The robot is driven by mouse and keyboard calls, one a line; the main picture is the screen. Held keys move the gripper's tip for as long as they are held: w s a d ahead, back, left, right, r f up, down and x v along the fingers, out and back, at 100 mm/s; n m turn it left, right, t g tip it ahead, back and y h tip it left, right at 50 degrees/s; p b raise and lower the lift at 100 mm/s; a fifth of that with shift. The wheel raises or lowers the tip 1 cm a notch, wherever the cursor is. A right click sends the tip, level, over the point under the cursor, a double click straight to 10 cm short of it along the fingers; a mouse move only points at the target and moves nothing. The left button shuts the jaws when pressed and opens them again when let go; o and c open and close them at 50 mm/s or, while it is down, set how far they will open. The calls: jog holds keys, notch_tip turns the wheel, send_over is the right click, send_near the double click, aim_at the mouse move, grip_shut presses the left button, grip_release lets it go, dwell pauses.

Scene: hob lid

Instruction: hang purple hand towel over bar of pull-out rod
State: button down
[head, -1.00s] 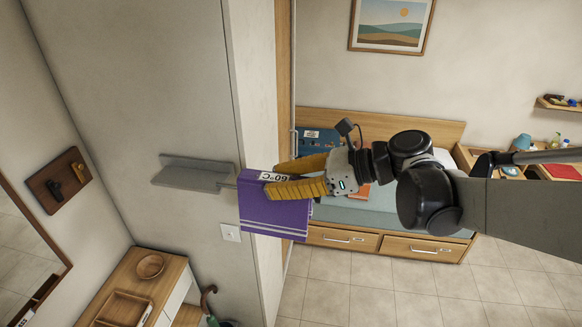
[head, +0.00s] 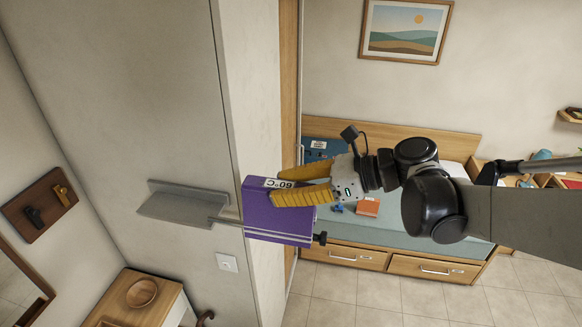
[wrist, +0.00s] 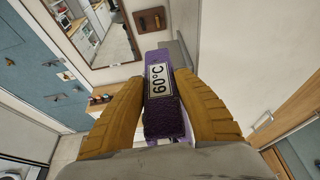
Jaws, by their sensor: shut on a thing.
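The purple hand towel (head: 262,212) hangs folded from my gripper (head: 297,188), in front of the pale wall edge. It has light stripes near its lower edge and a white "60°C" label at the top. In the wrist view the towel (wrist: 165,122) is between the two yellow fingers, and my gripper (wrist: 165,95) is shut on it. The pull-out rod (head: 226,221) reaches right from the wall by the grey shelf. Its black end (head: 320,239) shows beyond the towel's lower right corner. The towel overlaps the rod's middle; I cannot tell whether they touch.
The grey shelf (head: 184,203) juts from the wall left of the towel. A light switch (head: 227,262) is below it, and a hook board (head: 40,205) hangs further left. A bed with drawers (head: 388,264) stands behind my arm. Open floor lies at the lower right.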

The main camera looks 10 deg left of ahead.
jog(key=f+b, duration=0.3)
jog(key=f, duration=0.1)
jog(key=f+b, duration=0.3)
jog(key=f, duration=0.1)
jog(key=f+b, duration=0.3)
jog(key=f, duration=0.1)
jog(key=shift+w+f, duration=0.1)
jog(key=shift+w, duration=0.2)
jog(key=c, duration=0.9)
grip_release()
jog(key=shift+c, duration=0.2)
